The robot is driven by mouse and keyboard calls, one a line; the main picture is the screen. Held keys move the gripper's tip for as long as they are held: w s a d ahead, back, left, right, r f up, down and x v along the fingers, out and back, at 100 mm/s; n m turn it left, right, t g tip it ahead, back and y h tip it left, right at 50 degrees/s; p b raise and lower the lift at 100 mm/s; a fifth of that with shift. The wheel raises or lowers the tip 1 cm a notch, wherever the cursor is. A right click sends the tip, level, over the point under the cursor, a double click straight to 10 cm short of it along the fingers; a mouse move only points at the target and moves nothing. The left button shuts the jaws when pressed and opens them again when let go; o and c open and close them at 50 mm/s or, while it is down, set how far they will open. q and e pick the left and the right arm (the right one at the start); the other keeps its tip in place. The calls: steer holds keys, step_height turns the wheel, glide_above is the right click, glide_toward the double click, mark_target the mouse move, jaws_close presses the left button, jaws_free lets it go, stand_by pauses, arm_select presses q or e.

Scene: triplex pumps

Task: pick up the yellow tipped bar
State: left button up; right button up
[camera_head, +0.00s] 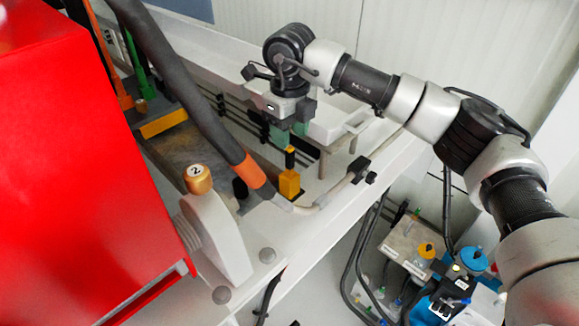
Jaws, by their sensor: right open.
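A small upright bar with a black upper part and a yellow band near its top (290,151) stands on a yellow block (289,184) near the middle of the view. It looks like the yellow tipped bar. My right gripper (290,133) points down just above it, with its greenish fingertips apart. The fingertips seem to be over or around the top of the bar; I cannot tell whether they touch it. My left gripper is not in view.
A large red housing (75,170) fills the left. A thick dark hose with an orange end (246,170) runs close left of the gripper. A wooden knob marked 2 (198,178) stands at lower left. A white rail (330,205) runs in front; equipment lies below right.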

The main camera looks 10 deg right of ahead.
mark_target(290, 150)
step_height(290, 150, down, 4)
steer(key=shift+w+r+p, duration=0.15)
steer(key=shift+r+p, duration=0.05)
steer(key=shift+p, duration=0.95)
steer(key=shift+f, duration=0.7)
steer(key=shift+c, duration=0.7)
steer(key=c, duration=0.5)
jaws_close()
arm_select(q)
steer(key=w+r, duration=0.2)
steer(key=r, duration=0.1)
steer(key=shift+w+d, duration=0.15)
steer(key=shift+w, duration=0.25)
